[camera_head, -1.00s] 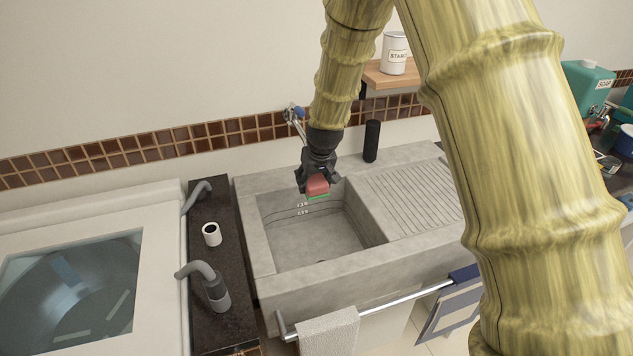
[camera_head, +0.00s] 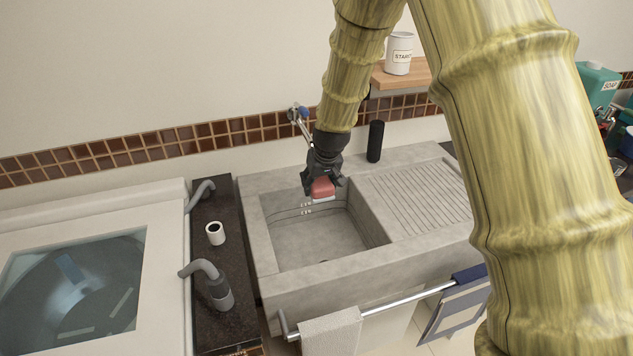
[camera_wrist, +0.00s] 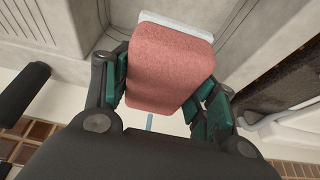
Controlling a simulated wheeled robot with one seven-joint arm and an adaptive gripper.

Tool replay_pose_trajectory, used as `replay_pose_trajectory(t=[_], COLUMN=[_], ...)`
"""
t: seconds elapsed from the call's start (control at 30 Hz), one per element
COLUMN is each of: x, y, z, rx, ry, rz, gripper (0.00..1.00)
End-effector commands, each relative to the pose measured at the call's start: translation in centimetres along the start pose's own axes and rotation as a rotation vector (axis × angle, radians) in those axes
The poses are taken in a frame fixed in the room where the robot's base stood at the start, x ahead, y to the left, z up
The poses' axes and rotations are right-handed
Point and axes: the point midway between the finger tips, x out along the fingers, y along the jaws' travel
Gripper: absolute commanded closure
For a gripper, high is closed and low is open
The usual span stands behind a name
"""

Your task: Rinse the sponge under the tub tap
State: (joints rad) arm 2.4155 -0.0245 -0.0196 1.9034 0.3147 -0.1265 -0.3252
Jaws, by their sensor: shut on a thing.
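My gripper (camera_head: 322,178) is shut on the red sponge (camera_head: 323,188) and holds it above the basin of the grey tub (camera_head: 268,262), near its back wall. In the wrist view the sponge (camera_wrist: 168,68) sits between the green finger pads, with a pale layer (camera_wrist: 176,25) along its far side.
A black cylinder (camera_head: 375,141) stands on the tub's back ledge, below a wooden shelf (camera_head: 402,78) with a white canister (camera_head: 398,54). A ribbed drainboard (camera_head: 418,200) lies to the right. A towel (camera_head: 331,333) hangs on the front rail. A washing machine (camera_head: 165,240) stands left.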

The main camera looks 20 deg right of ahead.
Motion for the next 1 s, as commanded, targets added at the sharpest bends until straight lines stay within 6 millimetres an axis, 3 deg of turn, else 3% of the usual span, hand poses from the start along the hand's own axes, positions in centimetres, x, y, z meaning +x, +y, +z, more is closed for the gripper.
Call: replay_pose_trajectory(t=[1.0], x=[-2.3], y=[0.9], z=[5.5], rx=[0.001], ry=[0.0], rz=[-0.001], gripper=[0.62])
